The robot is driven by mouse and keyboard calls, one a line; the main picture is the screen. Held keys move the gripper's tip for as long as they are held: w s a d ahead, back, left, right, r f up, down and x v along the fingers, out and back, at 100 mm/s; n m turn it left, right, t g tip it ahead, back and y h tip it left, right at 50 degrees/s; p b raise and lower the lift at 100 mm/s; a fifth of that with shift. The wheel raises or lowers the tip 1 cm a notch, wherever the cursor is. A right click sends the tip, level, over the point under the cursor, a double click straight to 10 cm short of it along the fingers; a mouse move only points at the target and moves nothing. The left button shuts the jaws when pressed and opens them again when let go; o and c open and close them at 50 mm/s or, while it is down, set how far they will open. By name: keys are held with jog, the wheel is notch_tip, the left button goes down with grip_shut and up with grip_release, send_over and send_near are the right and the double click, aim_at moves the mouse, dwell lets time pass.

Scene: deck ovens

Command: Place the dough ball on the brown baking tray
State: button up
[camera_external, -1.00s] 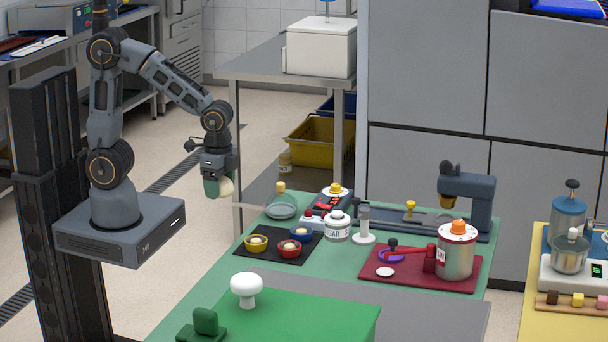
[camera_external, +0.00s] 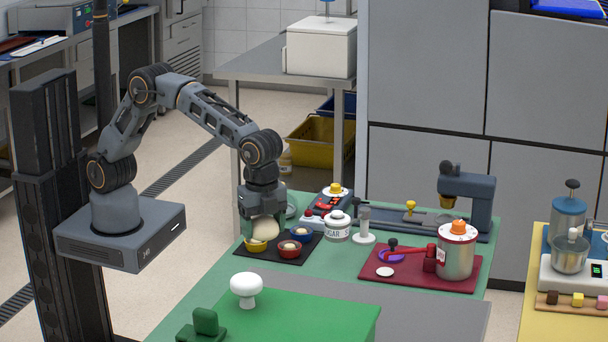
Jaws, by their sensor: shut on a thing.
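My gripper (camera_external: 263,225) points down over the left end of a dark mat. It is shut on the pale, round dough ball (camera_external: 265,230), which shows at its lower end. The dough ball hangs over or just behind a yellow bowl (camera_external: 256,250) and partly hides it; I cannot tell whether they touch. No tray that is plainly brown shows on the green table. A dark red tray (camera_external: 462,285) lies at the right of this table, with a large metal canister on it.
The dark mat (camera_external: 270,257) also holds a red bowl (camera_external: 289,249) and a blue bowl (camera_external: 300,233). A white sugar jar (camera_external: 338,228) and a white stand (camera_external: 363,230) are to its right. A white mushroom-shaped object (camera_external: 246,287) stands in front.

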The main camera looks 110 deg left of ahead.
jog(key=w+d+f+p, duration=0.2)
jog(key=w+f, duration=0.1)
jog(key=w, duration=0.3)
send_over(308, 302)
jog(key=f, duration=0.5)
jog(key=shift+s+f+p, duration=0.2)
jog(key=shift+p, duration=0.15)
jog(key=shift+w+f, duration=0.15)
jog(key=shift+f, duration=1.6)
jog(key=shift+f, duration=0.15)
jog(key=o, duration=1)
